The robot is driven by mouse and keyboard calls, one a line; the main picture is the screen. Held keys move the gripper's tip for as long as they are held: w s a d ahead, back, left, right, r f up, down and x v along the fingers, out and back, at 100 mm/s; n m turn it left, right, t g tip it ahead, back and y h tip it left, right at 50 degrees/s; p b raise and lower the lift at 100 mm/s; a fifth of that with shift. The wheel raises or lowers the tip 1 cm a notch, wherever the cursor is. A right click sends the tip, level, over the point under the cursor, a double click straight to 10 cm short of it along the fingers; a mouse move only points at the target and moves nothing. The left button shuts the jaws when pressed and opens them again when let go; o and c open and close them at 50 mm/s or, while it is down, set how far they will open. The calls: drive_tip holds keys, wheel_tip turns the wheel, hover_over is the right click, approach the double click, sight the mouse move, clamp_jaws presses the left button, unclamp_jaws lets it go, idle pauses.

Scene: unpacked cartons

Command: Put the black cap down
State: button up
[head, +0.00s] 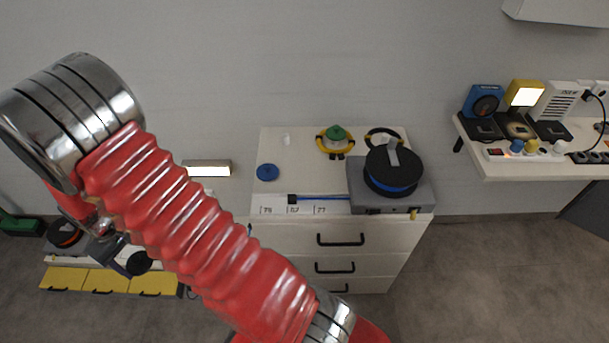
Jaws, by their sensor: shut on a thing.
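My gripper (122,256) shows small at the lower left, below the silver wrist joint and partly hidden by my red-sleeved arm. It is shut on the black cap (139,263), a dark round disc just right of its fingers. The cap appears in front of a low unit with yellow drawers (110,280). I cannot tell how high the cap is above that unit.
A white drawer cabinet (275,220) in the middle carries a blue disc (267,172), a green-topped item (336,134) and a grey box (420,195) with a black reel (385,160). A white shelf (510,166) with several devices is at right.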

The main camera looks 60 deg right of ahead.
drive_tip(key=s+d+r+m, duration=0.2)
drive_tip(key=d+m, duration=0.1)
drive_tip(key=d, duration=0.6)
drive_tip(key=s+d+r+m, duration=0.2)
drive_tip(key=d+m, duration=0.1)
drive_tip(key=d, duration=0.7)
drive_tip(key=s+d+r+m, duration=0.2)
drive_tip(key=d, duration=0.7)
drive_tip(key=s+d+m, duration=0.1)
drive_tip(key=s+d, duration=0.2)
drive_tip(key=d, duration=0.1)
drive_tip(key=s+d+r+m, duration=0.1)
drive_tip(key=s+d+m, duration=0.1)
drive_tip(key=s+d, duration=0.1)
drive_tip(key=s+d+r+m, duration=0.1)
drive_tip(key=s+d, duration=0.2)
drive_tip(key=d, duration=0.2)
drive_tip(key=shift+d+r+m, duration=0.25)
drive_tip(key=shift+m, duration=0.15)
drive_tip(key=s+d+r+m, duration=0.3)
drive_tip(key=s+d, duration=0.6)
drive_tip(key=s, duration=0.3)
drive_tip(key=shift+s+m, duration=0.2)
drive_tip(key=shift+m, duration=0.5)
drive_tip(key=shift+d, duration=0.1)
drive_tip(key=shift+f, duration=3.1)
drive_tip(key=shift+f, duration=1.85)
